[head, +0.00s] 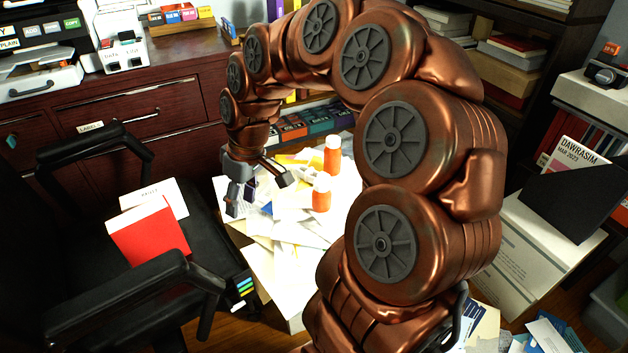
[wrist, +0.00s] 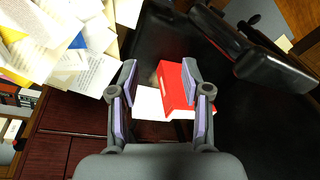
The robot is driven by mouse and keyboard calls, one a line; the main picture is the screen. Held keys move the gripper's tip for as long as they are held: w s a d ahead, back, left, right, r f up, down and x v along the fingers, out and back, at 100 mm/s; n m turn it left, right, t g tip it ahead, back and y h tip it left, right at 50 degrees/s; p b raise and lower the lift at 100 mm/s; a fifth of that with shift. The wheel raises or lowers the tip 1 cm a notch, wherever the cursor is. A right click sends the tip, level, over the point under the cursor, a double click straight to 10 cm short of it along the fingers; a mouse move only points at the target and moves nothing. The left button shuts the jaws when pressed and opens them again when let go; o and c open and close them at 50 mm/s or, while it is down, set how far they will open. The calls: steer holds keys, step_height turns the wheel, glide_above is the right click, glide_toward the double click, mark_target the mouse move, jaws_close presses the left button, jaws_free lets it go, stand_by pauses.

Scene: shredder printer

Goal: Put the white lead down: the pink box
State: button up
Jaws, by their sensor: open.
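My gripper (head: 240,197) is open, hanging over the left side of a heap of papers. In the wrist view its two fingers (wrist: 159,78) are spread with nothing held between them. I cannot pick out a white lead for certain. Small boxes (head: 187,14) with reddish, pink and orange fronts stand in a row on the cabinet top at the back; I cannot tell whether one is the pink box.
A black armchair (head: 75,165) stands at left. On its seat lie a red folder-like item (head: 150,235) and a white paper; the red item (wrist: 172,85) also shows beyond my fingers. A dark wooden drawer cabinet (head: 150,105) is behind. Shelves with books (head: 520,55) stand at right.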

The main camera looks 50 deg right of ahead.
steer(key=w+d+f+t, duration=0.1)
steer(key=w+d, duration=0.2)
steer(key=d, duration=0.3)
steer(key=w+d+f+t, duration=0.1)
steer(key=w+d+f, duration=0.15)
steer(key=d, duration=0.45)
steer(key=m+t+h+b, duration=0.1)
steer(key=m, duration=0.1)
glide_above(315, 173)
steer(key=s, duration=0.2)
step_height(315, 173, down, 4)
steer(key=shift+w+f, duration=0.1)
steer(key=shift+f, duration=0.05)
steer(key=shift+d+f, duration=0.25)
steer(key=shift+s+b+x, duration=0.15)
steer(key=shift+b+x, duration=0.3)
steer(key=shift+x, duration=1.45)
steer(key=shift+s+b+x, duration=0.15)
steer(key=shift+b+x, duration=0.3)
steer(key=shift+x, duration=1.5)
steer(key=shift+s+d, duration=0.1)
steer(key=shift+d, duration=0.05)
jaws_close()
step_height(315, 173, up, 18)
steer(key=p, duration=0.3)
